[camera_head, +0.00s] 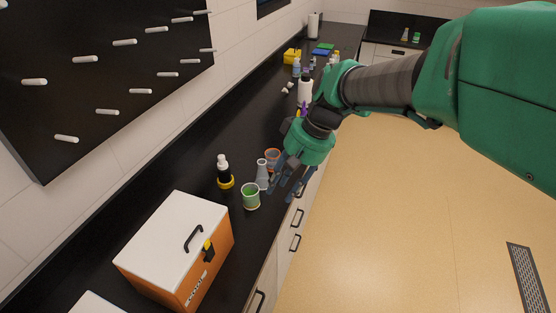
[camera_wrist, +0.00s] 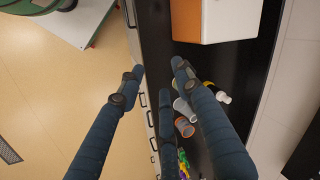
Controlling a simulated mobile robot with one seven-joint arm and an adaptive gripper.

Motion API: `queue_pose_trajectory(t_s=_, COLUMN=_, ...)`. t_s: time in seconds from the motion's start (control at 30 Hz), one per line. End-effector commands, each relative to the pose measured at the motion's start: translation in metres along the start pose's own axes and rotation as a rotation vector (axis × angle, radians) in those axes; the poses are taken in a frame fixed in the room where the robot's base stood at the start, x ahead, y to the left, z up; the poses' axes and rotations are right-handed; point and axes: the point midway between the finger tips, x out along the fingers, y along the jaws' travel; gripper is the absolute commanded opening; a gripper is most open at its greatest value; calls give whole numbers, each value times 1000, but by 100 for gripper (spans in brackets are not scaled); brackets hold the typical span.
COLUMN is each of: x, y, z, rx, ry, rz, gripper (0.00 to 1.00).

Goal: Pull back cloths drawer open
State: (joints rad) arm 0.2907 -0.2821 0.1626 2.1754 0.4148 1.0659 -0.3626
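Drawer fronts with dark bar handles line the front of the black counter. In the head view one handle (camera_head: 297,217) is just below my gripper, another (camera_head: 295,242) is under it, and a third (camera_head: 258,300) is nearer. I cannot tell which drawer holds cloths; no label is readable. The fronts look closed. My gripper (camera_head: 284,187) is over the counter's front edge, above the handles, apart from them. In the wrist view my gripper (camera_wrist: 156,78) has its fingers spread and empty, with the counter edge and several handles (camera_wrist: 149,118) showing between and behind the fingers.
An orange and white cooler (camera_head: 182,245) stands nearer.

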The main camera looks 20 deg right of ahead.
Motion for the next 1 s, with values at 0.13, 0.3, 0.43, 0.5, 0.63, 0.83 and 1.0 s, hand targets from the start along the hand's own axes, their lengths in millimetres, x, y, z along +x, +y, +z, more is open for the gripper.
queue_pose_trajectory(t_s=0.13, x=19, y=18, z=-26, rx=44, ry=-35, rz=-74, gripper=34)
queue_pose_trajectory(t_s=0.3, x=38, y=40, z=-55, rx=88, ry=-58, rz=-162, gripper=34)
queue_pose_trajectory(t_s=0.43, x=54, y=60, z=-76, rx=122, ry=-66, rz=-233, gripper=34)
queue_pose_trajectory(t_s=0.5, x=62, y=72, z=-88, rx=140, ry=-67, rz=-271, gripper=34)
queue_pose_trajectory(t_s=0.63, x=79, y=96, z=-108, rx=176, ry=-63, rz=-344, gripper=34)
queue_pose_trajectory(t_s=0.83, x=106, y=138, z=-136, rx=228, ry=-38, rz=-455, gripper=34)
queue_pose_trajectory(t_s=1.0, x=130, y=179, z=-157, rx=274, ry=-2, rz=-549, gripper=34)
